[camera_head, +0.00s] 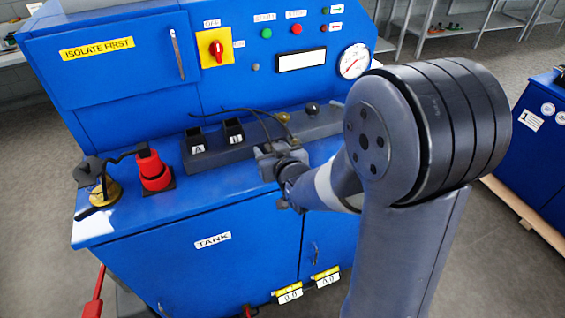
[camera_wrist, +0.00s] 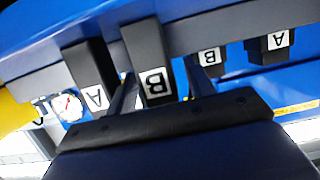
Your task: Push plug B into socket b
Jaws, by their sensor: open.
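A black block labelled B (camera_wrist: 150,45) stands in the wrist view with its label between the two fingers of my open gripper (camera_wrist: 160,85). The left finger looks close to it and a gap shows at the right finger; I cannot tell contact. A black block labelled A (camera_wrist: 84,65) is to its left. A farther pair, B (camera_wrist: 194,75) and A (camera_wrist: 256,50), is to the right. In the head view a pair labelled A (camera_head: 196,138) and B (camera_head: 233,129) stands left of my gripper (camera_head: 268,165). I cannot tell plug from socket; the near pair is hidden there.
The blue machine (camera_head: 150,265) has a red knob (camera_head: 217,49), a gauge (camera_head: 354,61) and buttons on its back panel. A red cone-shaped part (camera_head: 153,170) and a brass-based part (camera_head: 104,188) stand at the counter's left. Thin black cables (camera_head: 235,110) arch over the dark rail.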

